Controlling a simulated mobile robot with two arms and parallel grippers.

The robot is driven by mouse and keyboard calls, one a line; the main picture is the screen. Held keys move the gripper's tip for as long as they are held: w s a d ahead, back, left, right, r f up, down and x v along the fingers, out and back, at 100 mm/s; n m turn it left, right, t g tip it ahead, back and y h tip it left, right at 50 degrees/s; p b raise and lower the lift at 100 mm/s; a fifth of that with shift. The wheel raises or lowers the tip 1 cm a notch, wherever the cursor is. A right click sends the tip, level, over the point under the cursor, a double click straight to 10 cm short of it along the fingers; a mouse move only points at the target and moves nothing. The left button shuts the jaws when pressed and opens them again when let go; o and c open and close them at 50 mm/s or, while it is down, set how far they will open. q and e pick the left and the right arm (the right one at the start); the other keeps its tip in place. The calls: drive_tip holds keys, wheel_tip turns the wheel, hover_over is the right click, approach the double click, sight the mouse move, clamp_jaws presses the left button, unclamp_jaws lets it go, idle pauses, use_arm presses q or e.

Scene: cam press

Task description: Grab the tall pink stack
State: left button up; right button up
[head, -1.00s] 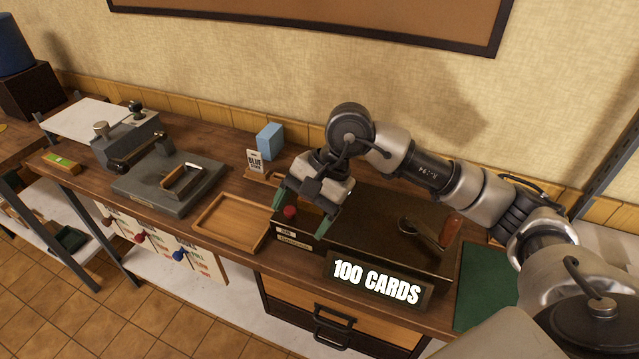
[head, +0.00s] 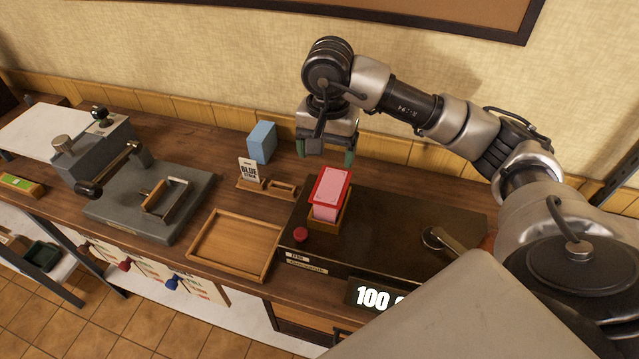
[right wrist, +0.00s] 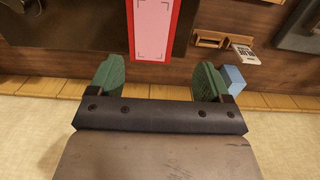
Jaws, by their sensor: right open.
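The tall pink stack (head: 328,196) stands upright in a small wooden holder on top of the dark machine (head: 400,222). Its top is red-edged with a pink face. In the right wrist view the stack (right wrist: 152,28) shows at the top middle, beyond the fingertips and between their lines. My right gripper (head: 326,152) is open and empty, with green fingertips, above and behind the stack in the head view. It also shows in the right wrist view (right wrist: 157,75). My left gripper is not in view.
A red button (head: 300,234) is beside the stack on the machine. An empty wooden tray (head: 238,275) lies to the left. A blue block (head: 262,142) and a small card stand (head: 250,182) are behind. A grey press (head: 150,205) stands further left.

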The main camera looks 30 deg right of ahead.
sight(332, 185)
drive_tip(key=f, duration=0.1)
drive_tip(key=s+f, duration=0.1)
drive_tip(key=f+p, duration=0.1)
drive_tip(key=f, duration=0.1)
drive_tip(key=shift+s, duration=0.25)
drive_tip(key=shift+w+f, duration=0.1)
drive_tip(key=shift+f, duration=0.15)
wheel_tip(332, 185, down, 4)
drive_tip(key=shift+d+r+p, duration=0.1)
drive_tip(key=shift+r+p, duration=0.05)
drive_tip(key=shift+p, duration=1.1)
drive_tip(key=shift+f, duration=0.55)
drive_tip(key=shift+c, duration=1)
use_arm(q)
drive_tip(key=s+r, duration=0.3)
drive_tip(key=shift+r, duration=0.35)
use_arm(e)
drive_tip(key=c, duration=1.1)
